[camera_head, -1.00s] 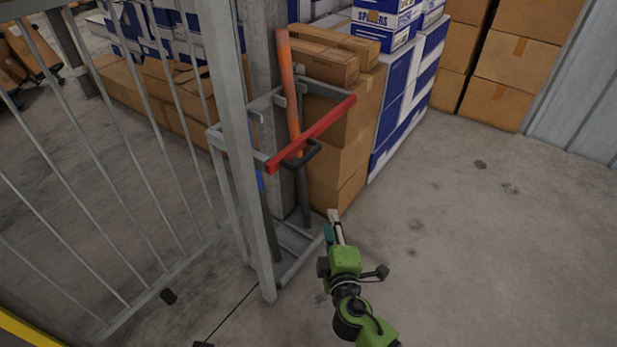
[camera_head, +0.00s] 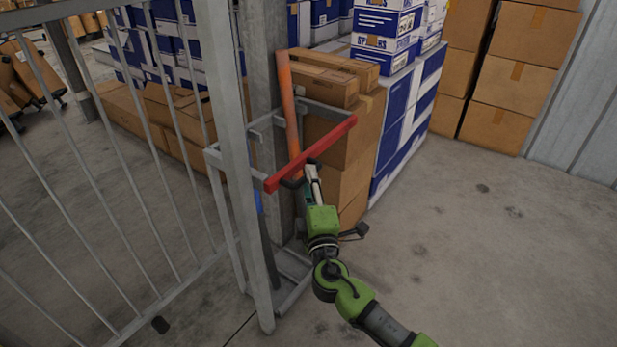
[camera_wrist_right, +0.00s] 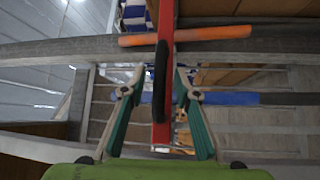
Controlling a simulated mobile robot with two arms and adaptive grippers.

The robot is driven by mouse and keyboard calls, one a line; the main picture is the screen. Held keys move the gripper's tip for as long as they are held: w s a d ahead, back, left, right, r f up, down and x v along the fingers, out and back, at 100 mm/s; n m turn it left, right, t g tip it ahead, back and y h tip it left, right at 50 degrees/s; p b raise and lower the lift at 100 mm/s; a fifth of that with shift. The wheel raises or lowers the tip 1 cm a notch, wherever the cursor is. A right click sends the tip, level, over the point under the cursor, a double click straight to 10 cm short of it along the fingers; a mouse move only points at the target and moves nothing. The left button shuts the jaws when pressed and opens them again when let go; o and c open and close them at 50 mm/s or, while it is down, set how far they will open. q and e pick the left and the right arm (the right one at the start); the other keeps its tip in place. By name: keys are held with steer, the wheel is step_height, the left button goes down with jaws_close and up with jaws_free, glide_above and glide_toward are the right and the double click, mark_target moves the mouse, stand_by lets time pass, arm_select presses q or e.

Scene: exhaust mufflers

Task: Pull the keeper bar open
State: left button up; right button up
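The red keeper bar (camera_head: 330,142) lies across the front of a grey metal rack (camera_head: 228,163), and it runs upright through the wrist view (camera_wrist_right: 166,30). Its black handle (camera_wrist_right: 160,82) shows edge-on in the wrist view. My right gripper (camera_head: 312,174) is at the middle of the bar in the head view and hides most of the handle. In the wrist view its two teal-padded fingers (camera_wrist_right: 160,76) stand apart on either side of the handle and bar, with gaps visible. My left gripper is not in view.
An orange-topped pole (camera_head: 289,95) stands in the rack behind the bar. Brown cartons (camera_head: 345,145) and blue-white boxes (camera_head: 410,100) are stacked behind. A barred grey fence (camera_head: 110,200) is at left. The concrete floor (camera_head: 480,250) at right is clear.

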steer(key=shift+w+a+r, duration=0.1)
steer(key=shift+w+a, duration=0.1)
steer(key=shift+w, duration=0.9)
jaws_close()
steer(key=shift+d, duration=0.1)
